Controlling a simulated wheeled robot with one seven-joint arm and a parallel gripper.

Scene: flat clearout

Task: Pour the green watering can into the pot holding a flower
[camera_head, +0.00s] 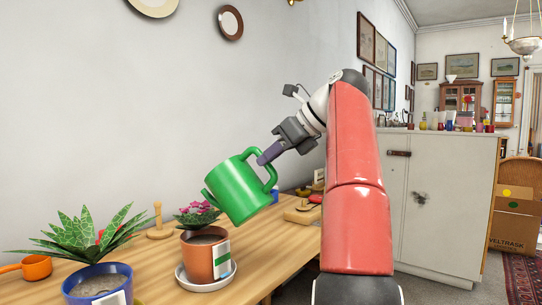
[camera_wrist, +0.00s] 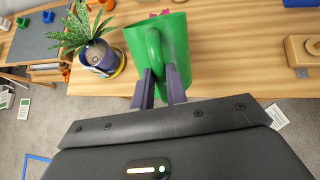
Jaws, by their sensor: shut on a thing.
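My gripper (camera_head: 271,153) is shut on the handle of the green watering can (camera_head: 238,188) and holds it in the air, tilted, its spout side toward the left. The can also shows in the wrist view (camera_wrist: 164,38), its handle between my fingers (camera_wrist: 160,84). The can is above and to the right of a terracotta pot (camera_head: 206,256) with pink flowers (camera_head: 197,214), which stands on a white saucer (camera_head: 206,284). In the wrist view the can hides most of the flower. I cannot tell whether water is flowing.
A blue pot (camera_head: 98,286) with a spiky green plant (camera_head: 88,238) stands left of the flower pot; it shows in the wrist view too (camera_wrist: 103,62). An orange mug (camera_head: 36,268) and a wooden peg stand (camera_head: 158,226) are on the wooden table (camera_head: 262,250). A white cabinet (camera_head: 440,195) is at right.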

